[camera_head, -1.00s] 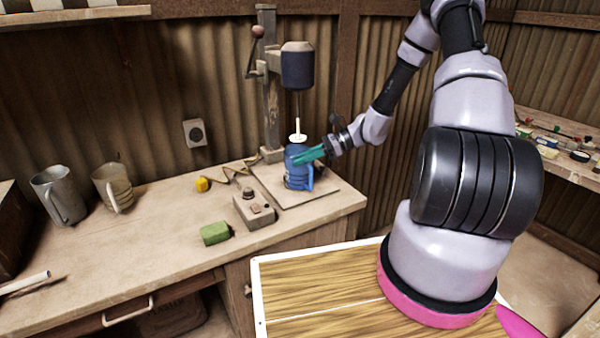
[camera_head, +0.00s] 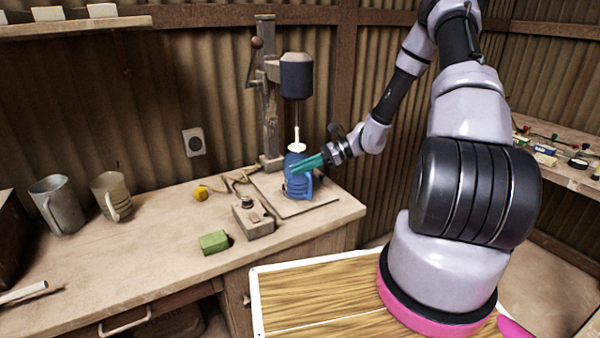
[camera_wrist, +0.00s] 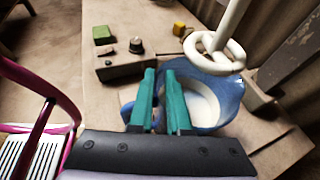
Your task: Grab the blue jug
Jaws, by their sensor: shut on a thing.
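The blue jug (camera_head: 297,177) stands upright on the base board of the drill-like press, under its white ring-shaped tool. In the wrist view the jug (camera_wrist: 228,92) is open at the top, with a pale inside, and the white ring (camera_wrist: 217,52) is over its far rim. My gripper (camera_head: 300,166) has teal fingers reaching in from the right at the jug's upper part. In the wrist view the fingers (camera_wrist: 160,78) are close together at the jug's near left side, shut on it. The exact contact is partly hidden by the fingers.
The press (camera_head: 268,95) rises behind the jug. A control box (camera_head: 253,220), a green block (camera_head: 214,242) and a yellow object (camera_head: 201,193) lie to the left. A grey mug (camera_head: 58,204) and a beige mug (camera_head: 112,195) stand further left. The bench front is mostly clear.

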